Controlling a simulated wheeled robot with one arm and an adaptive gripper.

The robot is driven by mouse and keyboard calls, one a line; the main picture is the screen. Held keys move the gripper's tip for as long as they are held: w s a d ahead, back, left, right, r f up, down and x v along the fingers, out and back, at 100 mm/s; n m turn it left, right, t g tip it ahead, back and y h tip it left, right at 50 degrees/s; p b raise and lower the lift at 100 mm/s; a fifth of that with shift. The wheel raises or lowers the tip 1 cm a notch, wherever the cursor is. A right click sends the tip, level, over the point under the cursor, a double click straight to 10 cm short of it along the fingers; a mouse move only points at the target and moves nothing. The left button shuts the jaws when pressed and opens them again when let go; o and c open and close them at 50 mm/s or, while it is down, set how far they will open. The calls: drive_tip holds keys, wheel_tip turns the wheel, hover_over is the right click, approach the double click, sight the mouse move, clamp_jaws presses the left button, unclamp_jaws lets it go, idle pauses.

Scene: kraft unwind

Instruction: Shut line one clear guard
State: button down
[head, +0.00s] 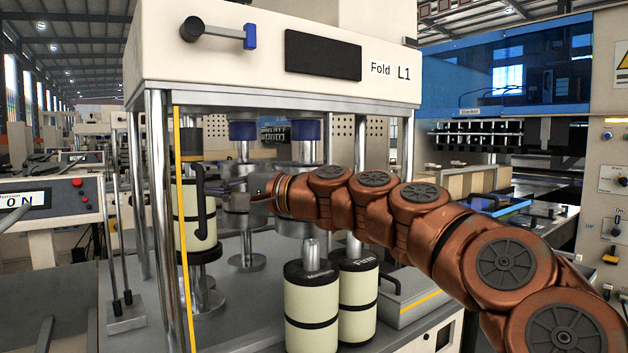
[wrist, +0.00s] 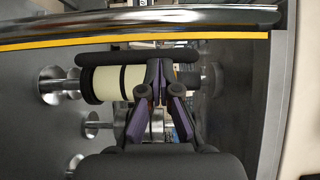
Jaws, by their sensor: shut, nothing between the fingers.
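The line one clear guard shows as a see-through panel with a yellow edge strip (head: 183,230) and an upright black handle (head: 203,215), at the left front of the machine marked Fold L1. I cannot tell how far open the guard stands. My gripper (head: 222,187) is just right of the handle, level with its upper part. In the wrist view the handle (wrist: 100,58) lies across the picture, with the yellow strip (wrist: 220,36) beyond it. My gripper's fingertips (wrist: 158,66) are together at the handle, with nothing held; whether they touch it is unclear.
Two cream rolls (head: 312,305) with black bands stand upright on the machine's deck, below my arm. Another roll (head: 180,215) stands behind the handle. Chrome posts (head: 160,200) frame the machine. A latch lever (head: 220,32) sits on the header. A grey box (head: 410,300) lies at right.

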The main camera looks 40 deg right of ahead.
drive_tip(key=w+d+b+v, duration=0.1)
drive_tip(key=d+v, duration=0.1)
drive_tip(key=v, duration=1)
drive_tip(key=shift+s+d, duration=0.2)
drive_tip(key=shift+d, duration=0.05)
drive_tip(key=s+a+f+n+g+p, duration=0.1)
drive_tip(key=a+f+n+g, duration=0.2)
drive_tip(key=a, duration=0.5)
drive_tip(key=s+a+f+n+g+p, duration=0.1)
drive_tip(key=a+f+n+g+p, duration=0.15)
drive_tip(key=a+f, duration=0.4)
drive_tip(key=s+a+f+n+g+h+p, duration=0.1)
drive_tip(key=s+a+f+g, duration=0.15)
drive_tip(key=a+f, duration=0.2)
drive_tip(key=s+a+f+n+g+h, duration=0.1)
drive_tip(key=s+a+f+g+h, duration=0.15)
drive_tip(key=f, duration=0.25)
drive_tip(key=s+d+f+n+g+h+p, duration=0.2)
drive_tip(key=s+d+f+g+h, duration=0.1)
drive_tip(key=s+f, duration=0.5)
drive_tip(key=s+d+f+n+g+h+p, duration=0.2)
drive_tip(key=s+f, duration=0.6)
drive_tip(key=s, duration=0.4)
drive_tip(key=shift+s+d+g+h, duration=0.35)
drive_tip(key=shift+d+g+h, duration=0.3)
drive_tip(key=shift+d, duration=0.2)
